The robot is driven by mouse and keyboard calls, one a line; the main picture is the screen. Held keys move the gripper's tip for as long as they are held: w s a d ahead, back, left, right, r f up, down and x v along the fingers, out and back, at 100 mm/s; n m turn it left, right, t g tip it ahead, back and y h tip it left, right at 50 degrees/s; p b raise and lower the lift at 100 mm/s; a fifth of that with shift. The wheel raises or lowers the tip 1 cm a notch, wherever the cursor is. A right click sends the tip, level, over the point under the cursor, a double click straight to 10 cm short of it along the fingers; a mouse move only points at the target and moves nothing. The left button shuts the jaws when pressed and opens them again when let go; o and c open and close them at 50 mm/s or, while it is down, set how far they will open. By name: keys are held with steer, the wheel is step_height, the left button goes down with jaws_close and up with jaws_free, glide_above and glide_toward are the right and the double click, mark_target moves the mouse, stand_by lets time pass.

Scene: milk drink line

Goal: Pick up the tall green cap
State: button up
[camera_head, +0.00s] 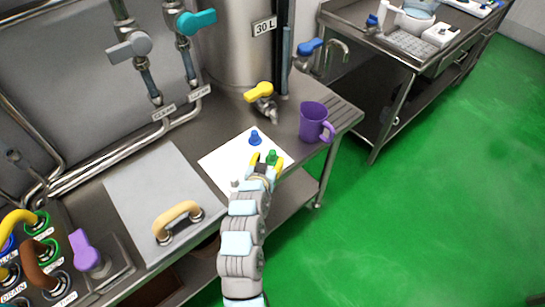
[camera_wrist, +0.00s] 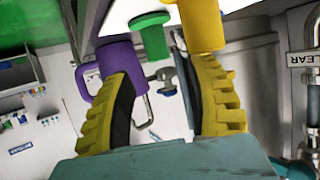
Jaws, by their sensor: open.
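The green cap (camera_head: 271,157) stands on a white mat (camera_head: 223,158) on the steel bench. My gripper (camera_head: 265,164) is beside it, low over the mat's right part. In the wrist view, which looks upside down, the green cap (camera_wrist: 152,36) shows between and beyond my two yellow ribbed fingertips (camera_wrist: 160,75). The jaws are open with nothing between them. A yellow cylinder-like piece (camera_wrist: 203,25) is close beyond the right finger; I cannot tell exactly what it is. A blue cap (camera_head: 255,138) stands behind on the mat. A pale small piece (camera_head: 234,185) lies near the mat's front.
A purple mug (camera_head: 313,123) stands right of the mat, and also shows in the wrist view (camera_wrist: 116,60). A yellow-handled tap (camera_head: 260,92) on the steel tank is behind. A panel with a tan handle (camera_head: 178,219) is to the left. The green floor at right is clear.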

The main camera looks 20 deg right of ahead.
mark_target(272, 154)
steer(key=shift+x, duration=2.6)
steer(key=shift+s+d+f, duration=0.1)
jaws_close()
